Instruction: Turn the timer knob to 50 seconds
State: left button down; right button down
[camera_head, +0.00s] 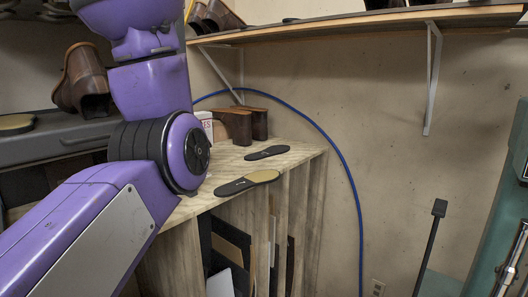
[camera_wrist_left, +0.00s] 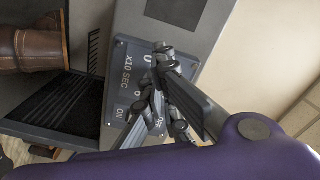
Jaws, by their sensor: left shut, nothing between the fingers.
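The timer panel (camera_wrist_left: 121,87) is dark grey, tilted in the left wrist view, and marked "X10 SEC" and "ON". Its knob cannot be made out behind my fingers, and the setting cannot be read. My left gripper (camera_wrist_left: 157,84) is in front of the panel with its fingers shut and nothing visible between them. I cannot tell whether the fingertips touch the knob. In the head view my purple left arm covers the left side, and neither the panel nor the left gripper shows. My right gripper is in neither view.
Brown shoes (camera_wrist_left: 36,50) sit beside the panel's housing. In the head view, a wooden cabinet (camera_head: 310,153) carries insoles (camera_head: 247,182) and brown shoe parts (camera_head: 240,125). A wall shelf (camera_head: 350,27) runs above, a blue hose (camera_head: 352,185) hangs down, and teal machinery (camera_head: 508,190) stands at right.

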pick_arm(q)
jog(key=shift+s+a+f, duration=0.1)
jog(key=shift+s+a, duration=0.05)
jog(key=shift+a, duration=0.2)
jog(key=v, duration=0.5)
jog(key=shift+s+d, duration=0.15)
jog(key=shift+s, duration=0.2)
jog(key=shift+w, duration=0.1)
jog(key=w+a+f, duration=0.2)
jog(key=w+a, duration=0.1)
jog(key=w, duration=0.1)
jog(key=shift+w+a, duration=0.2)
jog(key=shift+w, duration=0.15)
dwell(0.4)
